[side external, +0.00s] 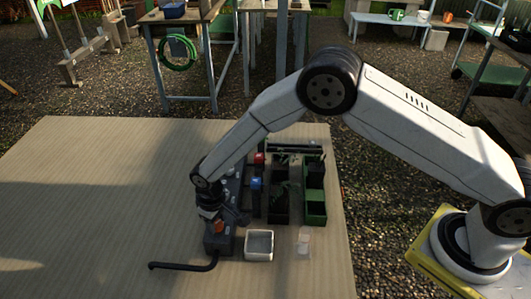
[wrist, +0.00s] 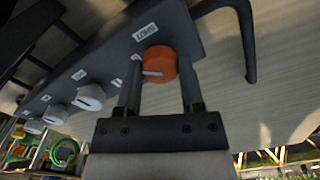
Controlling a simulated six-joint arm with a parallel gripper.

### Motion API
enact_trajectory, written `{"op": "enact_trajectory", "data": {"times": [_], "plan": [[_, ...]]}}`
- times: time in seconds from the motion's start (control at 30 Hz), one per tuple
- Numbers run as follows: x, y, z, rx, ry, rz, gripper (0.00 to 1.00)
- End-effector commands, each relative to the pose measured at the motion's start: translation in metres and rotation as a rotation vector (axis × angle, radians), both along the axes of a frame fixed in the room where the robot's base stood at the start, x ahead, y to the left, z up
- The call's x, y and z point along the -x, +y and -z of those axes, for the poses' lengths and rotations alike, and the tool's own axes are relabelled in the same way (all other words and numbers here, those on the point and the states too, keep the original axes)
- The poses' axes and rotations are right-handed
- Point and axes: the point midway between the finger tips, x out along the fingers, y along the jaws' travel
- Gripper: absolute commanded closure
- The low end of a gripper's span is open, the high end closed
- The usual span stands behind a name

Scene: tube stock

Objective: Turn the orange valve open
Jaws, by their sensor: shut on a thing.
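The orange valve (wrist: 158,62) is a round knob with a pale line across its face, on a dark grey manifold block (wrist: 110,52) with small white labels. In the side external view the orange valve (side external: 219,227) sits at the near end of the block (side external: 213,243). My gripper (wrist: 160,78) has one finger on each side of the valve and is shut on it. It reaches down to the block from above in the side external view (side external: 222,219). The pale line lies nearly level in the wrist view.
Several whitish knobs (wrist: 90,97) line the same block. A dark bent pipe (side external: 185,266) leaves its near end. A white square dish (side external: 259,246), a blue-topped item (side external: 256,183), a red-topped item (side external: 259,158) and green trays (side external: 314,208) stand to the right. The table's left side is clear.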

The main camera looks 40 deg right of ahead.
Motion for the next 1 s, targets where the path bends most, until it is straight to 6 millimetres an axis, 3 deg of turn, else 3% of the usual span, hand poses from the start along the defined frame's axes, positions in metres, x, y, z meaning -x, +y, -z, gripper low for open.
{"op": "enact_trajectory", "data": {"times": [0.5, 1.0], "plan": [[-0.0003, -0.0001, -0.0002, 0.000, 0.000, -0.464, 1.00], [-0.0004, -0.0002, -0.0002, 0.000, -0.001, -0.640, 1.00]]}}
